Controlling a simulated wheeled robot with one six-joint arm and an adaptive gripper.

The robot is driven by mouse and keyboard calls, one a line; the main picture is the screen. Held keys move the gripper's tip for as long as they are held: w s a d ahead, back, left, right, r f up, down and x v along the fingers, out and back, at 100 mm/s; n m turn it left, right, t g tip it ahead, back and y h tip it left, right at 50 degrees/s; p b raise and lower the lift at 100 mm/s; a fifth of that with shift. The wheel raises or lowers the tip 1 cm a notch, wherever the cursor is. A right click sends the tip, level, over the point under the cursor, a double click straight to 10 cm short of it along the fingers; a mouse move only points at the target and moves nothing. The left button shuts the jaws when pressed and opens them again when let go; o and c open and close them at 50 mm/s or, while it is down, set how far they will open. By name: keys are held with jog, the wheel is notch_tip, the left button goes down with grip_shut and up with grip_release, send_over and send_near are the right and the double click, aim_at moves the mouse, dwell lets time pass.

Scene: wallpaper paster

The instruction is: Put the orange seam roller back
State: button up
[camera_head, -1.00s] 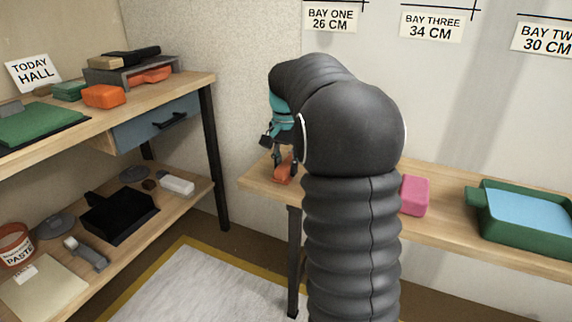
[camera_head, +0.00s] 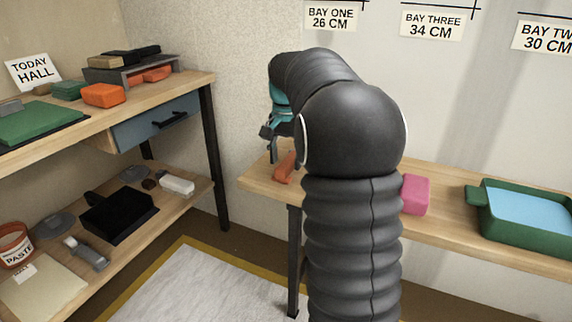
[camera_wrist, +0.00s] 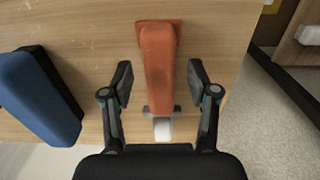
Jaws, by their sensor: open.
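The orange seam roller (camera_wrist: 159,60) lies on the wooden bench in the wrist view, its handle pointing away and its pale roller (camera_wrist: 162,128) nearest my wrist. My gripper (camera_wrist: 159,80) is open above it, one finger on each side of the handle with gaps showing. In the head view an orange piece (camera_head: 284,168), seemingly the same roller, lies near the bench's left end beside my gripper (camera_head: 271,148). My arm hides part of that bench. A grey rack (camera_head: 105,75) on the left upper shelf holds other orange items (camera_head: 157,74).
A blue block (camera_wrist: 40,97) lies left of the roller in the wrist view. The bench edge is close on the right. A pink block (camera_head: 415,195) and a green tray (camera_head: 488,228) stand farther right on the bench. An orange block (camera_head: 104,95) sits on the left shelf.

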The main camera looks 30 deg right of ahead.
aim_at(286, 161)
notch_tip(286, 161, up, 12)
jog(key=p, duration=0.2)
jog(key=shift+w+p, duration=0.15)
jog(key=shift+p, duration=0.25)
